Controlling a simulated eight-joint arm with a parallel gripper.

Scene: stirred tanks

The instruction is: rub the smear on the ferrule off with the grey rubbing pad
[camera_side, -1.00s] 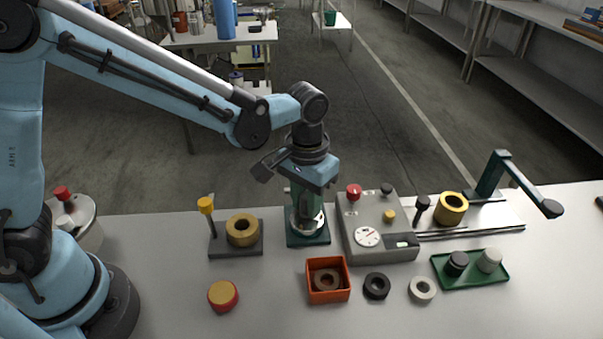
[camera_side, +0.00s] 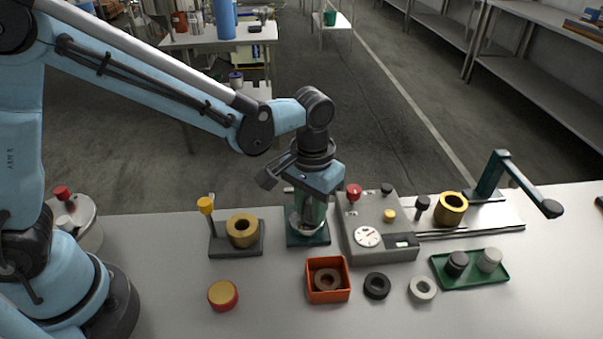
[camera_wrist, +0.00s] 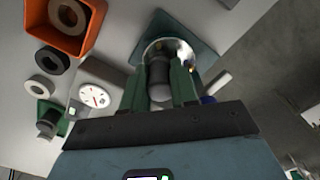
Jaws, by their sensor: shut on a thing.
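My gripper (camera_side: 311,213) points down over the teal base (camera_side: 320,241) in the side view. In the wrist view its green fingers (camera_wrist: 161,72) are shut on a grey cylindrical piece, which looks like the grey rubbing pad (camera_wrist: 158,78). The shiny metal ferrule (camera_wrist: 168,44) stands on the teal base, right at the fingertips and the pad's end. In the side view the ferrule is mostly hidden by the fingers. I cannot tell whether the pad touches it. I cannot make out the smear.
A grey box with knobs and a dial (camera_side: 381,232) stands close on the right. A stand with a brass ring (camera_side: 242,230) is at left. An orange tray (camera_side: 328,292), black ring (camera_side: 376,286) and pale ring (camera_side: 422,289) lie in front. A green tray (camera_side: 481,283) is at right.

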